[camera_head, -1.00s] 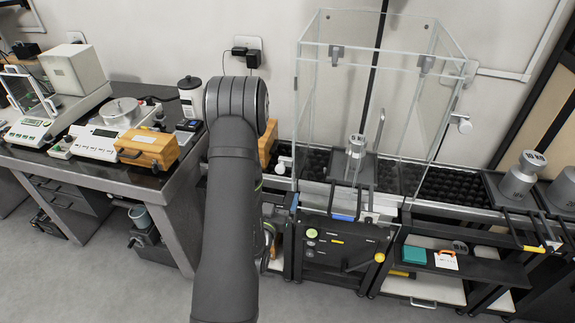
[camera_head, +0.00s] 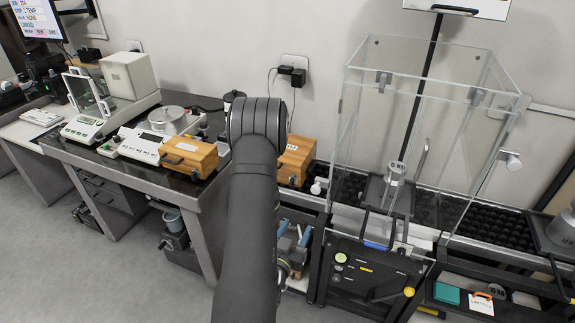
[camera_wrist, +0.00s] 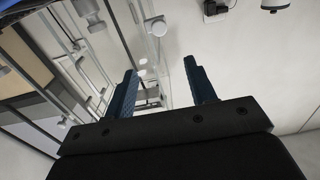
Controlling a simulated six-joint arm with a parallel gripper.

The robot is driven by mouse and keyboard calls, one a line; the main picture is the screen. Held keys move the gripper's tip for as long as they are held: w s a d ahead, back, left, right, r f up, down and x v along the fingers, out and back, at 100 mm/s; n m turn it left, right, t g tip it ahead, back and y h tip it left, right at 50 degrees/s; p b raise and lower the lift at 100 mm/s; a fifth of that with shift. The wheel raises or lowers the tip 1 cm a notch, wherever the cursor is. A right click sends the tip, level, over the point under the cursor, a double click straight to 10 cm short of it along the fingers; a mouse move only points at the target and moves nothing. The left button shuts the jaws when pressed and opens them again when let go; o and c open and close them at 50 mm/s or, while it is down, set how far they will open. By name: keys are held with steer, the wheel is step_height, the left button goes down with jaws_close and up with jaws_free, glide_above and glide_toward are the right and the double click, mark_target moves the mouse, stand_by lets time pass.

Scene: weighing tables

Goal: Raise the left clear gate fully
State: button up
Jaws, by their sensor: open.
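The clear enclosure (camera_head: 430,85) stands over the black roller conveyor at the right of the head view. A pale knob (camera_head: 318,186) sits low on its left side, and another (camera_head: 512,160) on its right side. A metal weight (camera_head: 395,173) stands inside. I cannot tell the left gate from the other clear panes; nothing shows it raised. In the wrist view my gripper (camera_wrist: 161,70) is open, with nothing between its blue fingers. A pale knob (camera_wrist: 157,25) shows beyond the fingertips, apart from them. In the head view my arm hides the gripper.
Wooden boxes (camera_head: 189,157) (camera_head: 296,160) stand left of the enclosure, one on the dark bench and one near the conveyor. Scales (camera_head: 95,128) are farther left. A black panel with buttons (camera_head: 365,275) is below the enclosure. The floor at lower left is clear.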

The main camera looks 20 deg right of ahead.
mark_target(315, 191)
steer(key=x, duration=1.7)
steer(key=shift+d+f, duration=0.1)
steer(key=shift+d, duration=0.05)
steer(key=shift+c, duration=0.2)
jaws_close()
